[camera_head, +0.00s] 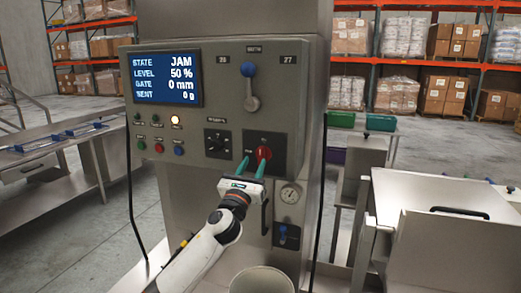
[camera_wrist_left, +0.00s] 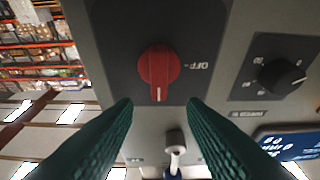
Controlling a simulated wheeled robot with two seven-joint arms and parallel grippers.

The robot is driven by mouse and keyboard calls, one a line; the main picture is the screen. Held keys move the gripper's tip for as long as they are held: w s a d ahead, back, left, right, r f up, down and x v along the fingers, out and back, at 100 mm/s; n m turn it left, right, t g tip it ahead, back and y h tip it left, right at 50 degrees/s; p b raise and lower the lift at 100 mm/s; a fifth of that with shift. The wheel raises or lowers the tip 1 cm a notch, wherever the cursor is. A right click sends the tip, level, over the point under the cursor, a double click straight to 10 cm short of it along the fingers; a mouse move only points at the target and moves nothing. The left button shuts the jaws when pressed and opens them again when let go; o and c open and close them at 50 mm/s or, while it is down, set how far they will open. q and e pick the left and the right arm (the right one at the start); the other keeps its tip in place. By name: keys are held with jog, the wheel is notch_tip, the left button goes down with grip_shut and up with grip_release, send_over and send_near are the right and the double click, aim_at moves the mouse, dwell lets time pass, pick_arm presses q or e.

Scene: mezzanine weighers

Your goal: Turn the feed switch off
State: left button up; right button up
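The feed switch (camera_head: 263,152) is a red rotary knob on a dark plate on the grey machine panel. In the left wrist view the red knob (camera_wrist_left: 159,68) has a white mark pointing toward the picture's bottom, not at the OFF label (camera_wrist_left: 200,65) beside it. My left gripper (camera_head: 252,166) is in front of the panel, just below the knob in the head view. Its two green fingers (camera_wrist_left: 160,103) are spread apart with nothing between them, and the knob appears just beyond their tips. I cannot tell any contact. My right gripper is out of view.
A black dial (camera_head: 216,142) sits left of the switch, and a blue-knobbed lever (camera_head: 250,88) above. The screen (camera_head: 168,78) reads JAM, level 50 %, gate 0 mm.

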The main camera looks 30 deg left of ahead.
aim_at(260, 152)
pick_arm(q)
jog(key=p+x, duration=0.1)
jog(key=x, duration=0.4)
jog(key=shift+w, duration=0.35)
grip_shut()
